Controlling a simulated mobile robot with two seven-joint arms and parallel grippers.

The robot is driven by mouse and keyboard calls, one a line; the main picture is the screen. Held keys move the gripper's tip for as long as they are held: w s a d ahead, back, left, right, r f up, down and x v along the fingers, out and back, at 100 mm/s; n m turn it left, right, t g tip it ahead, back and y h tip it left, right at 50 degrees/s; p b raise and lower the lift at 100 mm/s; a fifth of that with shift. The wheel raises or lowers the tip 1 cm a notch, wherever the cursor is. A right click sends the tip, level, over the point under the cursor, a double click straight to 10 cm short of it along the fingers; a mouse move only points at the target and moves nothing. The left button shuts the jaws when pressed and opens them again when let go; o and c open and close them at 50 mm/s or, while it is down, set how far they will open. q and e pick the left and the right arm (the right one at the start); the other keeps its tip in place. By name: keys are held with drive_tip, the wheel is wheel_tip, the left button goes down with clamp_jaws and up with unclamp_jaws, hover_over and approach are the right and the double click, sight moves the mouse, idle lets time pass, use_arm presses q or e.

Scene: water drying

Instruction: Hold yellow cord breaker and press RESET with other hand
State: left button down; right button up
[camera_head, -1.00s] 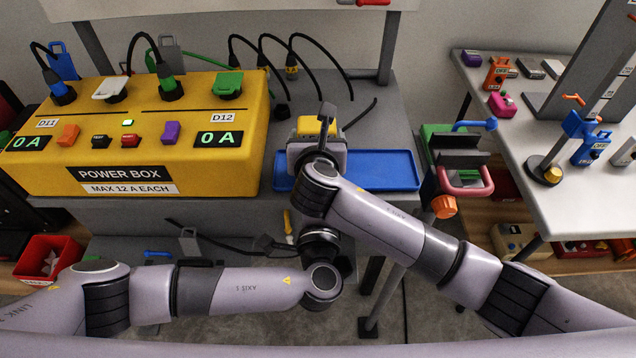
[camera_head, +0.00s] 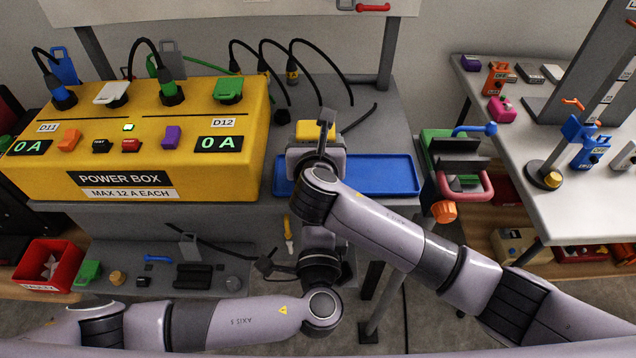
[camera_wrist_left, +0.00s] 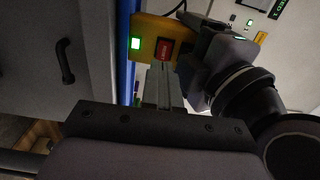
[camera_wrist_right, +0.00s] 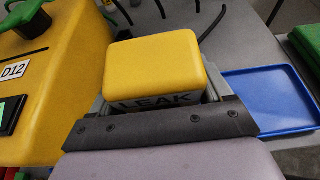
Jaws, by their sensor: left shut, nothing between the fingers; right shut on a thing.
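The yellow cord breaker (camera_head: 308,130) is above the bench by the blue tray in the head view. My right gripper (camera_head: 318,150) is shut on it; the right wrist view shows its yellow top (camera_wrist_right: 155,68) and a dark "LEAK" label facing the gripper. In the left wrist view the breaker's yellow face (camera_wrist_left: 148,28) has a lit green lamp (camera_wrist_left: 135,43) and a red button (camera_wrist_left: 165,49). My left gripper (camera_wrist_left: 163,72) is shut and empty, its tips right at the button's lower edge; I cannot tell whether they touch. The right arm hides the left gripper in the head view.
The yellow power box (camera_head: 130,190) stands left, both displays reading 0 A. The empty blue tray (camera_head: 385,175) lies right of the breaker. Black cords (camera_head: 300,60) hang behind. A white table (camera_head: 560,215) with several coloured devices is at the right. My arms cross closely in front.

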drive_tip(key=shift+d+f, duration=0.15)
drive_tip(key=shift+f, duration=0.1)
use_arm(q)
drive_tip(key=s, duration=0.9)
drive_tip(key=shift+s, duration=0.3)
use_arm(e)
drive_tip(key=shift+d, duration=0.1)
drive_tip(key=o, duration=1.2)
use_arm(q)
drive_tip(key=shift+w, duration=0.1)
use_arm(e)
drive_tip(key=shift+o, duration=0.2)
